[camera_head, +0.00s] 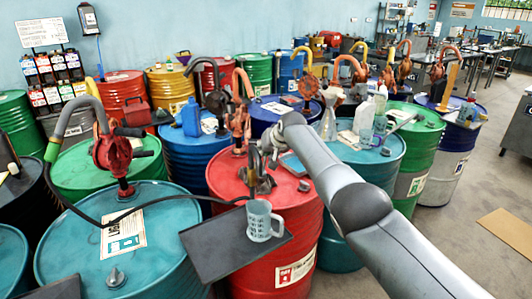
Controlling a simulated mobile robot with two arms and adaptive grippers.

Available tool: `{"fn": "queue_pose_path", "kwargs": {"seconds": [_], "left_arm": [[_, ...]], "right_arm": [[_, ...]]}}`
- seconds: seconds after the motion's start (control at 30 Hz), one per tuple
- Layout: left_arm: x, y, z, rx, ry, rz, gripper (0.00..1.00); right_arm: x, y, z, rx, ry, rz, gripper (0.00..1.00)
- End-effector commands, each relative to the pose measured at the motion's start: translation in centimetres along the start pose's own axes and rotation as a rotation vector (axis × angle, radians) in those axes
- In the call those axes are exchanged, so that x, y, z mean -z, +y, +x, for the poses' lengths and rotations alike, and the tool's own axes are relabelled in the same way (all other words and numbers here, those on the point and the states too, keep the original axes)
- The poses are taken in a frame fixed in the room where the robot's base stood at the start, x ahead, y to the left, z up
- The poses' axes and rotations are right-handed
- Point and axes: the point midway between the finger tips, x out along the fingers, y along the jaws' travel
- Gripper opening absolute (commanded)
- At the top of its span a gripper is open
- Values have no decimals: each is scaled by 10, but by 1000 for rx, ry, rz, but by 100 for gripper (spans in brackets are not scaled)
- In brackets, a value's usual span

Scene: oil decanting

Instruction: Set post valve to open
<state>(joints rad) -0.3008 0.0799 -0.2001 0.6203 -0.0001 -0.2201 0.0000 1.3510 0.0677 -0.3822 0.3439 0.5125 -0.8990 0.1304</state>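My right arm comes in from the right, and its gripper (258,178) is over the top of the red drum (228,180) in the middle. The gripper is small and dark against the metal fittings there, so I cannot tell whether it is open or touching anything. A red pump post (238,122) with an orange curved spout stands on this drum, just behind the gripper. I cannot make out a separate post valve or its setting; the gripper and wrist cover part of that area. My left gripper is not in view.
A grey measuring jug (260,222) stands on a dark tray (205,256) at the red drum's front. A teal drum (165,232) with a red hand pump (113,153) and black hose is at left. Drums and bottles crowd behind. Open floor (480,190) lies right.

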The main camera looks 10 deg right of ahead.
Motion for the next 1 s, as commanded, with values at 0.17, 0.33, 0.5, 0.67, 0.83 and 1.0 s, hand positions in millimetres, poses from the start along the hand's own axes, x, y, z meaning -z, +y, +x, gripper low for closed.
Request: {"fn": "queue_pose_path", "kwargs": {"seconds": [0.17, 0.33, 0.5, 0.67, 0.83, 1.0], "left_arm": [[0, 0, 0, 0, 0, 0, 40], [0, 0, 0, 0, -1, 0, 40], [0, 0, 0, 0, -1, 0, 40], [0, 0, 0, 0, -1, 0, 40], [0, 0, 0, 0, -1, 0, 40], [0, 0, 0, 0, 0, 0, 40]], "right_arm": [[9, -1, -4, 3, 21, -2, 0], [9, -1, -5, 3, 22, -3, 0], [9, -2, -5, 3, 22, -3, 0], [9, -2, -5, 3, 22, -3, 30], [6, -1, -3, 2, 16, -2, 51], [3, -1, -2, 2, 9, -2, 51]]}}
